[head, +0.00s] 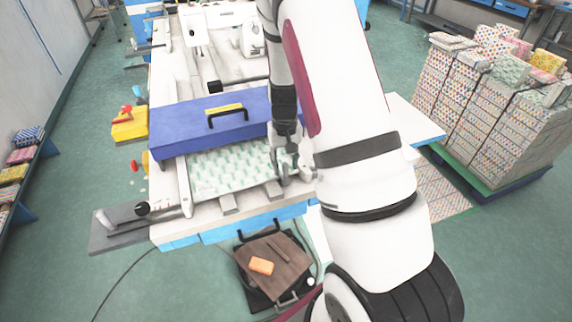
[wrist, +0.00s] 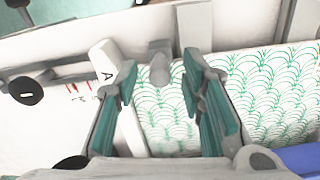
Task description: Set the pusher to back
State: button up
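My gripper (head: 290,170) is over the front right of the machine table, at the right edge of the green-patterned paper (head: 228,168). In the wrist view my gripper (wrist: 158,68) is open, its fingers apart. A short grey block (wrist: 159,60) shows beyond the gap between the fingertips; I see no contact with it. A white bar marked "A" (wrist: 107,62) runs beside and partly behind the left finger. The patterned paper (wrist: 262,95) lies behind and right of the right finger. I cannot tell for certain which part is the pusher.
A blue cover with a black handle (head: 200,128) spans the table behind the paper. A black knob (head: 141,208) is at the front left corner. A brown-topped stool with an orange block (head: 261,266) stands in front. Stacked printed boxes (head: 490,115) stand at right.

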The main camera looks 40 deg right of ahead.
jog(key=shift+f, duration=0.55)
grip_shut()
jog(key=s+p, duration=0.1)
jog(key=s, duration=0.1)
jog(key=s+a+p, duration=0.1)
jog(key=s, duration=0.1)
jog(key=shift+s+a, duration=0.1)
jog(key=shift+s, duration=0.1)
grip_release()
jog(key=shift+w+r, duration=0.1)
